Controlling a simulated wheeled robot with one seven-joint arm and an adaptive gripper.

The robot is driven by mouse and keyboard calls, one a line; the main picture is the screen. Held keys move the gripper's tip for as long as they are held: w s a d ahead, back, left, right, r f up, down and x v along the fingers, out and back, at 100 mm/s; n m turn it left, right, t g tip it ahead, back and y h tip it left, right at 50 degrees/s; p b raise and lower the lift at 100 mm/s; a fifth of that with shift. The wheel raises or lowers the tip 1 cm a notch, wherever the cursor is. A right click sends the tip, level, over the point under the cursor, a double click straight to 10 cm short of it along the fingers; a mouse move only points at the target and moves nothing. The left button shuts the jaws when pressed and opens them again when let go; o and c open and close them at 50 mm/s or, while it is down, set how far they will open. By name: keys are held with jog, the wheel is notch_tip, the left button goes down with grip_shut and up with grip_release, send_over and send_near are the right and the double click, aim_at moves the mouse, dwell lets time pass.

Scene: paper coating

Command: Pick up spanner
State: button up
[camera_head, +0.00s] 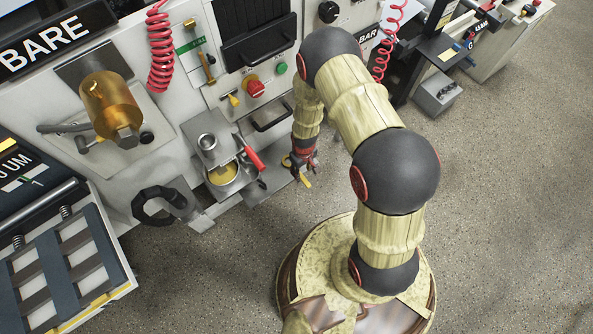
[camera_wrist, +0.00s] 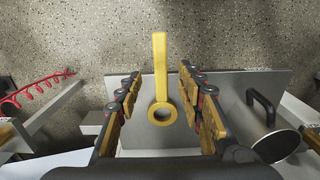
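The yellow spanner (camera_wrist: 160,75) has a ring end and a straight handle. In the wrist view it lies between my gripper's fingers, with its ring toward the gripper's base and its handle reaching past the edge of a grey metal plate (camera_wrist: 225,82). My gripper (camera_wrist: 160,82) is open, with a clear gap between each finger and the spanner. In the head view my gripper (camera_head: 302,163) is at the front of the machine, over the plate's right side.
A black-handled metal container (camera_wrist: 278,142) is at the right in the wrist view. The machine front (camera_head: 180,85) is close behind. Open floor (camera_head: 510,210) is at the right.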

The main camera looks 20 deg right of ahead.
aim_at(302, 176)
notch_tip(302, 176, down, 5)
jog(key=shift+w+a+r+b, duration=0.1)
jog(key=shift+w+b, duration=0.05)
jog(key=shift+b, duration=0.9)
jog(key=shift+r, duration=0.1)
jog(key=shift+c, duration=0.6)
jog(key=c, duration=0.8)
grip_shut()
